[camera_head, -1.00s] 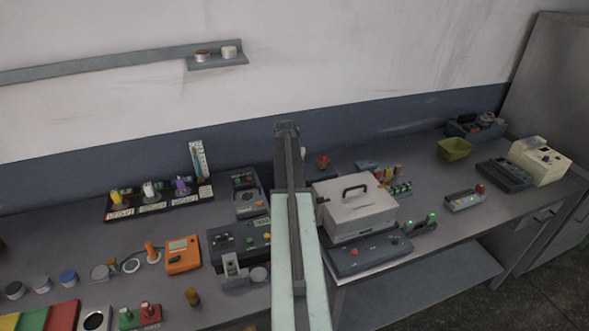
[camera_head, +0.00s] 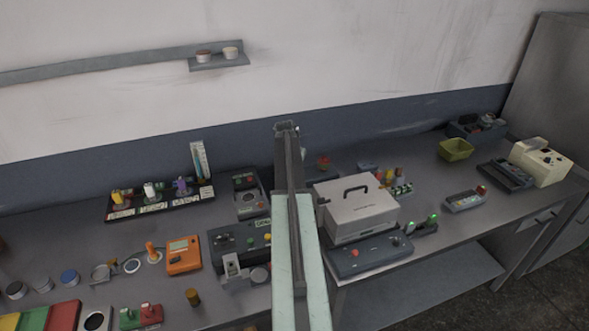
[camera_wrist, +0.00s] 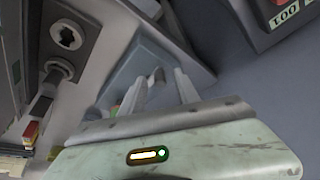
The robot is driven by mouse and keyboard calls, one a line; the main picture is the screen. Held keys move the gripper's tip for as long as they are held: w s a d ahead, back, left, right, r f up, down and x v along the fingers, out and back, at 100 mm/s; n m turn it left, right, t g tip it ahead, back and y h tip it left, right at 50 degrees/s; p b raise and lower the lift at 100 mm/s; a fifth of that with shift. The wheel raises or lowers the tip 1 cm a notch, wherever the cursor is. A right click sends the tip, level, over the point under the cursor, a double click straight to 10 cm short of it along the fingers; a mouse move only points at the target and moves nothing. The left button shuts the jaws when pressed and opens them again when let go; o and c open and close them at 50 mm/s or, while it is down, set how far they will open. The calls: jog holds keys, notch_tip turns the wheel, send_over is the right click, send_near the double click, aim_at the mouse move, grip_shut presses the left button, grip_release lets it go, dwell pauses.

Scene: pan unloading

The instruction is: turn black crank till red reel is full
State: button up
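My arm reaches away over the bench in the head view and hides what lies beyond it. Its far end (camera_head: 287,127) is near the wall, and the fingers cannot be made out there. In the wrist view my gripper (camera_wrist: 160,90) has two grey fingers standing apart. A small curved grey piece (camera_wrist: 157,78) shows between them; I cannot tell whether they touch it. A grey-blue plate or housing (camera_wrist: 140,65) lies behind the fingers. A small red round thing (camera_head: 324,161) sits just right of my arm; it may be the red reel. I cannot make out the black crank.
A grey case with a handle (camera_head: 357,212) stands right of my arm, behind a dark control panel (camera_head: 370,255). Dark boxes with knobs (camera_head: 238,240) and an orange meter (camera_head: 183,254) are at left. A yellow-green bin (camera_head: 455,149) stands at the back right.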

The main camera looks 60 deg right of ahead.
jog(key=p+v, duration=0.7)
jog(key=shift+a+r, duration=0.2)
jog(key=shift+r, duration=0.15)
jog(key=shift+s, duration=0.1)
